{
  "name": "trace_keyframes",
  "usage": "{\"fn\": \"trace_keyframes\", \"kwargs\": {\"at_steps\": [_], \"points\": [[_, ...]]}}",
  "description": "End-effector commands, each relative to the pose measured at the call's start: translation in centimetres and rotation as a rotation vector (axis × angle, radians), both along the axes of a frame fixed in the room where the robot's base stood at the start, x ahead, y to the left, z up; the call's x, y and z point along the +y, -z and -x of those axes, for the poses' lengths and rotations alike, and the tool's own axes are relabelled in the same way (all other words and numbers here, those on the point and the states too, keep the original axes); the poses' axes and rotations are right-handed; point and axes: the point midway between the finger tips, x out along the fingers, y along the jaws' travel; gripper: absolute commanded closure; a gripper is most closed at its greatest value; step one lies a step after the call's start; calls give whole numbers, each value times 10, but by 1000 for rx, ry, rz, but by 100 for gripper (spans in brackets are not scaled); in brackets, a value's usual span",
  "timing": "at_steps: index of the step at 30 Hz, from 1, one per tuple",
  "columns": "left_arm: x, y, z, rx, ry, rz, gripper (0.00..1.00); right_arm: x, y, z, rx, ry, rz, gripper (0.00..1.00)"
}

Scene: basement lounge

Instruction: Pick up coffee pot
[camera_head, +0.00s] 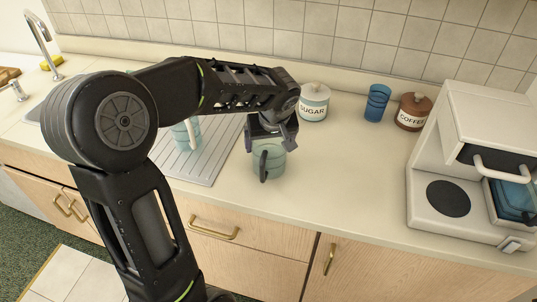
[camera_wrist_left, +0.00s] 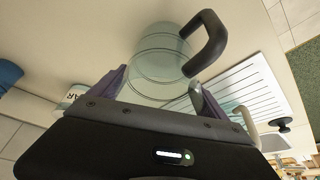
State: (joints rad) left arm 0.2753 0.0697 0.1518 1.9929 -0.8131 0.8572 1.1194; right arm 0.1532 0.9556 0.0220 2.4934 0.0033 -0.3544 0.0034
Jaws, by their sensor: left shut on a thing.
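A clear, greenish glass coffee pot (camera_head: 273,163) with a black handle stands on the counter near the drainboard's right edge. My left gripper (camera_head: 271,143) is above it, shut on its upper part. In the left wrist view the glass pot (camera_wrist_left: 158,62) is between the two fingers of my left gripper (camera_wrist_left: 158,88), with its black handle sticking out to the upper right. Whether its base touches the counter is hard to tell. My right gripper is not in view.
A sugar canister (camera_head: 313,104), blue cup (camera_head: 376,103) and brown coffee canister (camera_head: 413,113) stand along the wall. A white coffee machine (camera_head: 425,190) holding a blue glass pot (camera_head: 513,203) is at right. A white-handled glass vessel (camera_head: 181,134) stands on the drainboard (camera_head: 205,165).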

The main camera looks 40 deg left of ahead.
Motion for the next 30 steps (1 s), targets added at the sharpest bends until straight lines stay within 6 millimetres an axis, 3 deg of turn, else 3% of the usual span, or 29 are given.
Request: {"fn": "trace_keyframes", "kwargs": {"at_steps": [6, 17, 30], "points": [[0, 0, 0, 0, 0, 0, 61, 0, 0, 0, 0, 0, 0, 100], [0, -8, -1, -4, -1, 0, 61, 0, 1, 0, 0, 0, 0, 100], [0, -85, -1, -5, 0, -1, 61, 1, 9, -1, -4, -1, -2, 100]]}}
